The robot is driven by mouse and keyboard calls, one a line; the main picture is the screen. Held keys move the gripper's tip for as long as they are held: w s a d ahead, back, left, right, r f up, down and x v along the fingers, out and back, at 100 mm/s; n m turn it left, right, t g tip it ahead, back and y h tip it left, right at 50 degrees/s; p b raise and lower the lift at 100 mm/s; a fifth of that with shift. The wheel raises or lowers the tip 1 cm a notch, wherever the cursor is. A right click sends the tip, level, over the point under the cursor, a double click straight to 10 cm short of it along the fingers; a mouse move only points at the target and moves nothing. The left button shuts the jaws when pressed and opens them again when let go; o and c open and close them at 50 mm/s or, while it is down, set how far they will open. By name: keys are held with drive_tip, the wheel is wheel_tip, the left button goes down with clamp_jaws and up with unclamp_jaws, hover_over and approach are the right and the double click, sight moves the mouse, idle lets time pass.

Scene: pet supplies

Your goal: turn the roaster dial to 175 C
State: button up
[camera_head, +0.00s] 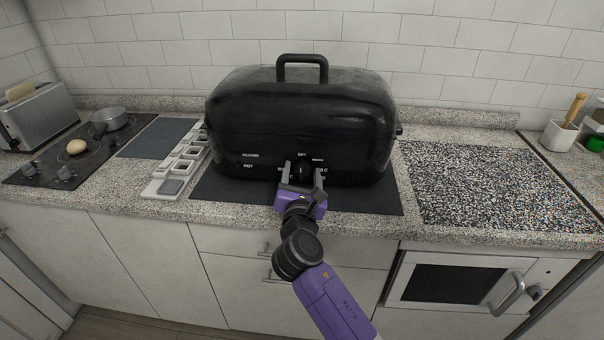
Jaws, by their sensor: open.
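A black roaster (300,115) with a closed lid and a top handle stands on a dark mat on the counter. Its dial (302,171) is on the lower front, with a pale mark that looks roughly upright. White lettering surrounds the dial, with "OFF" above it; the other labels are too small or covered to read surely. My gripper (302,174) is open, with one finger on each side of the dial. I cannot tell whether the fingers touch it. The gripper hides part of the lower dial scale.
A white compartment tray (163,187) stands left of the roaster. Further left are a cooktop (45,173) with a pot (110,118), and a toaster (40,115). A speckled board (490,185) lies clear to the right, with a white utensil holder (560,136) beyond it.

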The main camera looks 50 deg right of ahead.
drive_tip(key=shift+c, duration=0.2)
clamp_jaws()
